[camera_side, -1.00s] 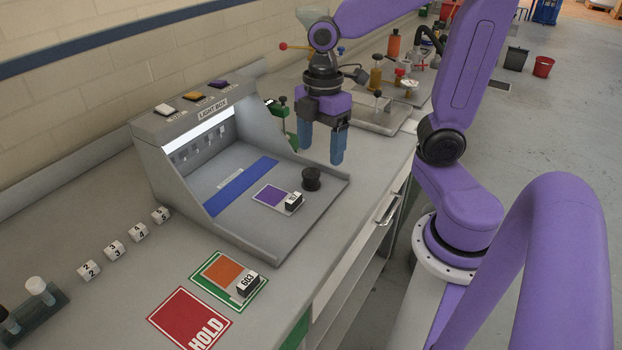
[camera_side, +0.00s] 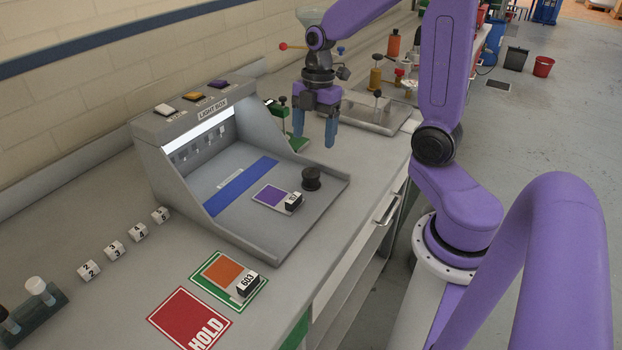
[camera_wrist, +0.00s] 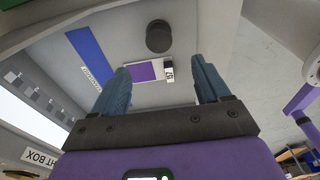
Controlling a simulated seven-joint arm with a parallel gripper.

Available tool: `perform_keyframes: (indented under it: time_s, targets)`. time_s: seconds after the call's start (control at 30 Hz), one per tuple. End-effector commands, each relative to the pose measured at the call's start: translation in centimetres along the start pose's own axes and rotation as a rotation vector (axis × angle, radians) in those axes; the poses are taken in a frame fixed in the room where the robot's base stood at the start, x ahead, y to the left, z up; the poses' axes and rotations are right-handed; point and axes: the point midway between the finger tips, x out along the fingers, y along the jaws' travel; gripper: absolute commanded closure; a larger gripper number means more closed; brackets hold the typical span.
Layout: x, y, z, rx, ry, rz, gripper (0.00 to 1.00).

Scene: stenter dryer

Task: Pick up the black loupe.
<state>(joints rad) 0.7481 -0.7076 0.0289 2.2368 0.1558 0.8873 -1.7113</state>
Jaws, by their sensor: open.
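The black loupe (camera_side: 311,179) stands upright on the grey floor of the light box, near its right front corner. In the wrist view the loupe (camera_wrist: 159,36) shows as a dark round shape beyond the fingertips, about midway between them. My gripper (camera_side: 315,133) is open and empty, with blue fingers pointing down. In the side view it is above and behind the loupe, apart from it. In the wrist view the two fingers (camera_wrist: 161,82) are spread wide, with nothing between them.
A purple swatch card (camera_side: 272,197) with a small black-and-white block (camera_side: 293,202) lies beside the loupe. The light box (camera_side: 160,160) has a raised hood and side wall at left. Number blocks, an orange swatch (camera_side: 224,272) and a red HOLD card (camera_side: 190,318) lie in front.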

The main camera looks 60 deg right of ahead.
Motion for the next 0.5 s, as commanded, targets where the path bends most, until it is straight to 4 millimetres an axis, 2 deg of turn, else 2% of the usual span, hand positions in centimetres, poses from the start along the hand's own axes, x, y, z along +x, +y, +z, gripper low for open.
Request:
perform_keyframes:
  time_s: [0.03,0.23,0.5]
  targets:
    - [1.1,-0.1,0.0,0.000,0.001,-0.007,0.24]
    - [4.6,-0.1,0.0,0.001,0.000,-0.005,0.24]
    - [6.6,0.0,0.0,0.001,0.000,0.000,0.24]
